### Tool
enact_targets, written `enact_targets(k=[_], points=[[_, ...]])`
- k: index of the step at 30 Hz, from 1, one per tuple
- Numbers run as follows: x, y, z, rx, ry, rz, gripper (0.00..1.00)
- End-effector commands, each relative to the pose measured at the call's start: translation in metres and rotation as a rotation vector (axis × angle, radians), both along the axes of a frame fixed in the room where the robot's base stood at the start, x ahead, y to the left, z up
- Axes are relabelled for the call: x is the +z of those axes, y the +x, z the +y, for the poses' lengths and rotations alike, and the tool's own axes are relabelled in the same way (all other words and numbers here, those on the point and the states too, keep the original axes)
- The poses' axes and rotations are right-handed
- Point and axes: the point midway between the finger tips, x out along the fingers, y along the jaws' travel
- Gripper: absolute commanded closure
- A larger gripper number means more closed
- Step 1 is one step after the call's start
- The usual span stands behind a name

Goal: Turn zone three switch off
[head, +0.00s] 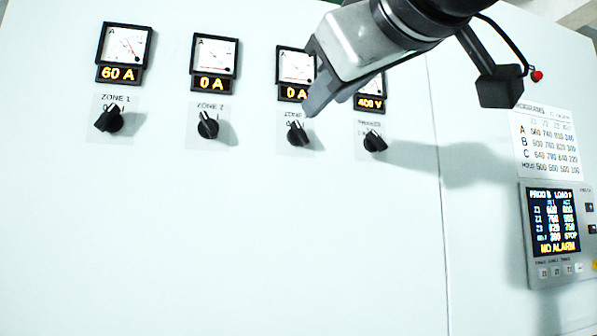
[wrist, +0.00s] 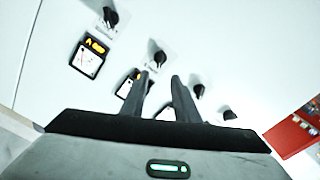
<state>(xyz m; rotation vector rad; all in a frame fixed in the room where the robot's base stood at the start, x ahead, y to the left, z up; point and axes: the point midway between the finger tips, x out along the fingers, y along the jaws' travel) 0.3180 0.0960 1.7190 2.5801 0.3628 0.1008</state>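The zone three switch (head: 296,133) is a black rotary knob on the pale panel. Its handle stands near upright, tilted slightly left, much like the zone two knob (head: 208,126). The zone three meter (head: 291,65) above it reads 0 A and is partly covered by my gripper. My gripper (head: 309,108) is just above the knob, and its fingertips also show in the wrist view (wrist: 161,77). They are apart with nothing between them.
The zone one knob (head: 109,120) is turned differently, and its meter (head: 124,45) reads 60 A. A fourth knob (head: 375,142) sits close on the right, under a display reading 400 V. A control screen (head: 554,222) reads NO ALARM. The panel below the knobs is clear.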

Motion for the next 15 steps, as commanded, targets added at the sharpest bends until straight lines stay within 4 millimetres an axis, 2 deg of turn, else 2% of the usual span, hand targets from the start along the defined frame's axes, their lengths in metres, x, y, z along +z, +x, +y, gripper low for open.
enact_targets(k=[1,6,10,15], points=[[0.0,-0.013,-0.003,0.0,0.001,-0.004,0.72],[0.0,-0.041,-0.012,0.001,0.0,-0.002,0.72],[0.0,-0.053,-0.015,0.001,0.0,0.0,0.72],[0.0,-0.058,-0.016,0.001,0.0,0.0,0.72]])
